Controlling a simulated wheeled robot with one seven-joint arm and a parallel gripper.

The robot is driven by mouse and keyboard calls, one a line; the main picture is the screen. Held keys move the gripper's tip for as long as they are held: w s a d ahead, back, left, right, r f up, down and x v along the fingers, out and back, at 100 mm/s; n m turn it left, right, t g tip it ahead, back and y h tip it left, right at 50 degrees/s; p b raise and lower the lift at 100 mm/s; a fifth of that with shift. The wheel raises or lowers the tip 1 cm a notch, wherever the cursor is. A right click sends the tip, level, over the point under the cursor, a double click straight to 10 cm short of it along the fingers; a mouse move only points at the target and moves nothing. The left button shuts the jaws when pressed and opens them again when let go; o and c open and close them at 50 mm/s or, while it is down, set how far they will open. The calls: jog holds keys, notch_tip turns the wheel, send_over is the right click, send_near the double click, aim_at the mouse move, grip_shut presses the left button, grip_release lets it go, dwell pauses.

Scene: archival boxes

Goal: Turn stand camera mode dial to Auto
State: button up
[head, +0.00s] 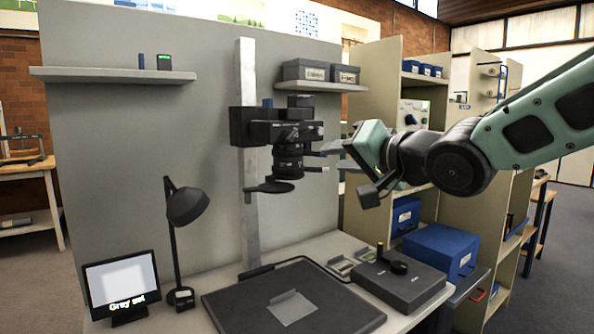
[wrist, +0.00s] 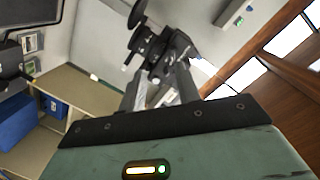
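The stand camera (head: 288,135) is a black body with a downward lens, mounted on a pale upright column (head: 246,190). My gripper (head: 328,156) is just to the right of the camera in the head view, its two grey fingers apart with nothing between them. In the wrist view the camera (wrist: 153,46) shows beyond the fingertips of my gripper (wrist: 160,85). I cannot tell whether a finger touches it. Several knob-like parts show on the camera, but I cannot make out which is the mode dial or its setting.
Below the camera lies a dark copy board (head: 230,310) with a grey card (head: 292,307). A desk lamp (head: 187,205) and a small screen (head: 118,285) reading "Grey set" stand left. A shelf (head: 322,87) with two grey boxes is above right. A dark box (head: 398,283) sits front right.

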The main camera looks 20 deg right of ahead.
jog(key=d+r+m+t, duration=0.1)
jog(key=d+r+t, duration=0.1)
jog(key=b, duration=0.2)
send_near(293, 137)
jog(key=shift+y, duration=0.3)
jog(key=x, duration=0.9)
jog(key=shift+w+d+f, duration=0.1)
jog(key=shift+w+d, duration=0.05)
jog(key=c, duration=0.6)
